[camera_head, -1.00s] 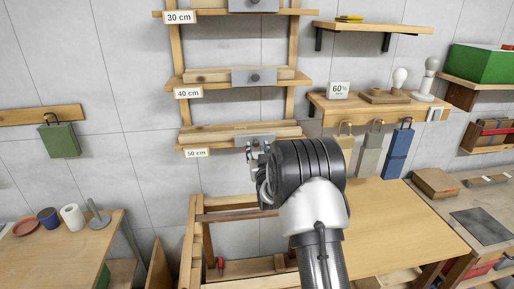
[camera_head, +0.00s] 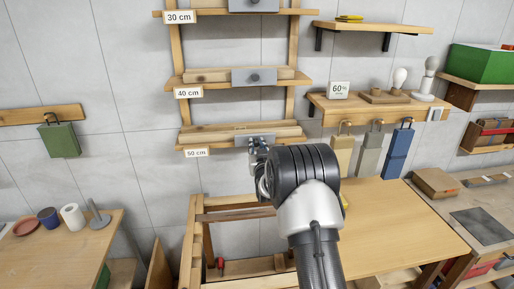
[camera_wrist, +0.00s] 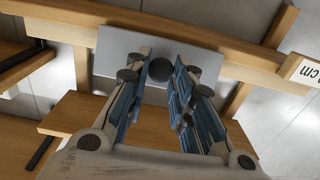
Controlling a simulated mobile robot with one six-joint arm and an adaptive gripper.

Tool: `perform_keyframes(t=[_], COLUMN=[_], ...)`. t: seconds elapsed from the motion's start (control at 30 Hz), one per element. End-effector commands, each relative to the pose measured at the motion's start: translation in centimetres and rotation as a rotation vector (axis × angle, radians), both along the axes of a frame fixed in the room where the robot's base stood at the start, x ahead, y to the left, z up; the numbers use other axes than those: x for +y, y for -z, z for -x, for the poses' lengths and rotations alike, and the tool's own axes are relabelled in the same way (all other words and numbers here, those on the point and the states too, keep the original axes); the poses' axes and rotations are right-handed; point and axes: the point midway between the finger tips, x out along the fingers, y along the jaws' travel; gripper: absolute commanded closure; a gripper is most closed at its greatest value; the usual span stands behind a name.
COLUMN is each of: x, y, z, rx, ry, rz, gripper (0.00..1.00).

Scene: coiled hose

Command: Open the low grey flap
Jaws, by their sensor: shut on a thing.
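The low grey flap (camera_head: 241,142) is a flat plate on the shelf marked 50 cm, partly hidden behind my gripper (camera_head: 259,146). In the wrist view the flap (camera_wrist: 115,52) fills the space ahead of the fingers, with its dark round knob (camera_wrist: 160,69) between the fingertips. My gripper (camera_wrist: 160,72) is shut on this knob. The flap looks closed against the shelf front, though its exact angle is hard to tell.
Another grey flap (camera_head: 254,77) with a knob is on the 40 cm shelf above. A wooden table (camera_head: 405,215) stands below right, with padlock-like blocks (camera_head: 398,153) hanging behind it. An open wooden frame (camera_head: 195,240) is below the shelf.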

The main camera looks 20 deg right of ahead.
Motion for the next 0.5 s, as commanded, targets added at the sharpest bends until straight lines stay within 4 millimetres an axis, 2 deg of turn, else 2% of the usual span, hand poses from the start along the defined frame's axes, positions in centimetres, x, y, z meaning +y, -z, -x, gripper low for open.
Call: perform_keyframes(t=[0.23, 0.5], x=[0.00, 0.01], y=[-0.02, 0.24], z=[0.01, 0.03], rx=[0.000, -0.014], ry=[0.000, 0.000], rz=[0.000, 0.004], gripper=[1.00, 1.00])
